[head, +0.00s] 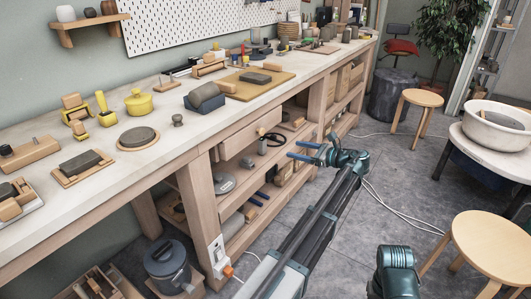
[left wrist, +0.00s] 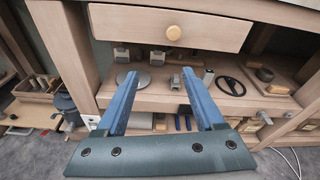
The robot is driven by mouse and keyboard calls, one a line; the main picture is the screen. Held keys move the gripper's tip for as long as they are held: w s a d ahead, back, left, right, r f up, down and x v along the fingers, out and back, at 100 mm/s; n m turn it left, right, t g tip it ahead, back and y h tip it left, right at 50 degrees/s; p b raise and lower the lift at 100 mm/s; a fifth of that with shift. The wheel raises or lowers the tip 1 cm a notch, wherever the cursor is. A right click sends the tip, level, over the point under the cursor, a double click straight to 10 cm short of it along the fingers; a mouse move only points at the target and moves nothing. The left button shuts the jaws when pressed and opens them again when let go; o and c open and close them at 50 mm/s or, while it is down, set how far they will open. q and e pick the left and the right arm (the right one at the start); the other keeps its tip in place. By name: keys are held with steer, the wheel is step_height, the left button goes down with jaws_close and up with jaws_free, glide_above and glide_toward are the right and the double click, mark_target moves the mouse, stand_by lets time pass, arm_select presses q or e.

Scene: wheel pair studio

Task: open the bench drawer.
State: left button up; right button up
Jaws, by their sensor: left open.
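The bench drawer (head: 250,138) is a pale wooden front under the worktop of the long bench. The drawer looks closed. My left gripper (head: 293,149) is in front of the bench, fingers pointing at it, apart from the drawer. My right gripper's fingers do not show.
Below the drawer, an open shelf (left wrist: 150,102) holds several items, among them a black ring-shaped wheel (left wrist: 230,86). Tools and clay pieces stand on the worktop (head: 215,118). A wooden stool (head: 490,243) stands at the right. Grey floor (head: 345,240) lies open beside the bench, with a white cable.

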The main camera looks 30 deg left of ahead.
mark_target(263, 132)
arm_select(q)
steer(key=w+a, duration=0.1)
steer(key=a, duration=0.4)
steer(key=w+a+m+y+b, duration=0.1)
steer(key=w+a, duration=0.1)
steer(key=a, duration=0.4)
steer(key=w+a+y+b, duration=0.1)
steer(key=a, duration=0.4)
steer(key=shift+w+a+m, duration=0.2)
steer(key=shift+w+m, duration=0.05)
steer(key=shift+m, duration=0.15)
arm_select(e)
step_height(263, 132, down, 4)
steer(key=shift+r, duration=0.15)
arm_select(q)
steer(key=shift+c, duration=0.2)
jaws_close()
stand_by(0.5)
